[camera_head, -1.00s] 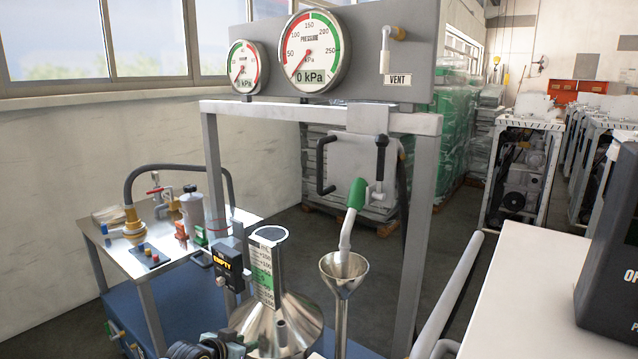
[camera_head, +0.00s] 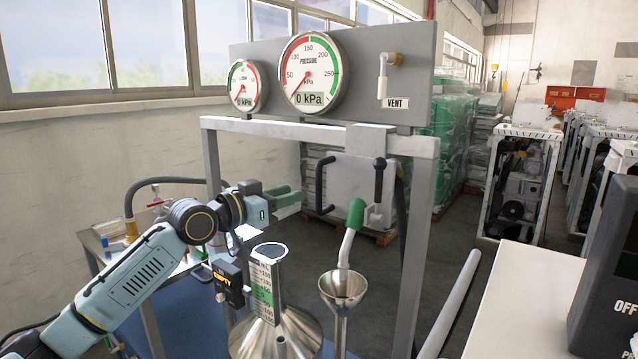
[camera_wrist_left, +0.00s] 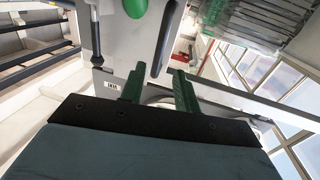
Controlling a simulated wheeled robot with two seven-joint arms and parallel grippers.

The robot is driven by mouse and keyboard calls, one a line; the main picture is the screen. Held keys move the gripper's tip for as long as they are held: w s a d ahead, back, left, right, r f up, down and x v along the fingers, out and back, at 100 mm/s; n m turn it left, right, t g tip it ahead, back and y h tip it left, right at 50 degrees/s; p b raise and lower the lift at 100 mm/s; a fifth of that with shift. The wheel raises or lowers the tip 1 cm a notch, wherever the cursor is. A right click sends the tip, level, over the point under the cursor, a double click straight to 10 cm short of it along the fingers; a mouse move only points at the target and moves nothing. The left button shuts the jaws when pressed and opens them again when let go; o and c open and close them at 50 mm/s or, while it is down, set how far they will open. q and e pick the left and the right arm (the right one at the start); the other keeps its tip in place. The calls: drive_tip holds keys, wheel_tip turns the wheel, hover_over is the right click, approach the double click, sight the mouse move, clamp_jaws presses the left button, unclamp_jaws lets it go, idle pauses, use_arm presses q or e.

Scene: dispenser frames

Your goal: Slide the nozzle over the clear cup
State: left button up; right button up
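The nozzle is a pale spout with a green grip (camera_head: 354,214), hanging from a grey block (camera_head: 352,180) on the frame. Its lower end is at the mouth of a steel funnel (camera_head: 343,289). The block has a black C-shaped handle (camera_head: 321,186) on its left and a black lever (camera_head: 379,180) on its right. My left gripper (camera_head: 298,195) has green fingers and is open and empty, just left of the C-shaped handle and apart from it. In the left wrist view the fingers (camera_wrist_left: 157,82) stand apart, with a dark bar (camera_wrist_left: 166,40) beyond them. I cannot make out a clear cup. My right gripper is not in view.
A steel flask (camera_head: 277,330) with a scale and a black box marked EMPTY (camera_head: 228,282) stand below my left arm. Grey frame posts (camera_head: 412,240) border the nozzle area. Pressure gauges (camera_head: 312,72) sit above. A white surface (camera_head: 515,300) is at right.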

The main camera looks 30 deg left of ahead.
sight(317, 186)
use_arm(q)
drive_tip(key=p+x, duration=0.1)
drive_tip(key=x, duration=0.8)
drive_tip(key=shift+w+p, duration=0.15)
drive_tip(key=shift+p, duration=0.15)
drive_tip(key=shift+c, duration=0.2)
clamp_jaws()
